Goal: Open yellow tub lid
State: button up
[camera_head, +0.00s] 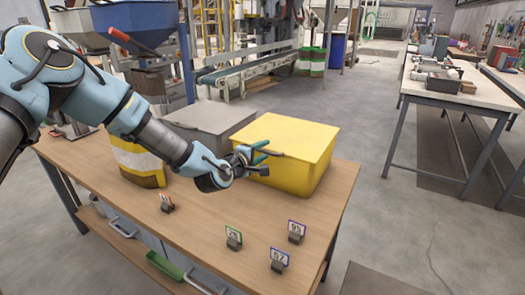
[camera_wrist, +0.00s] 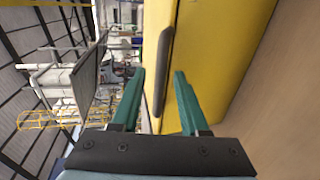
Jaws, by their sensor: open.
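The yellow tub (camera_head: 302,176) stands on the wooden table with its yellow lid (camera_head: 295,136) closed on top. A dark handle sits on the lid's front edge; it shows in the wrist view as a dark bar (camera_wrist: 164,62) on the yellow surface (camera_wrist: 220,45). My gripper (camera_head: 264,156) is at the front left of the tub, close to the handle. In the wrist view its two green fingers (camera_wrist: 152,100) are apart, with the handle's near end between or just beyond their tips. I cannot tell whether they touch it.
A grey lidded tub (camera_head: 212,117) stands left of the yellow one. A yellow-and-white bag (camera_head: 138,163) is behind my arm. Another table (camera_head: 450,95) is at the right.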

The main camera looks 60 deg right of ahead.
grip_shut()
dwell(1.3)
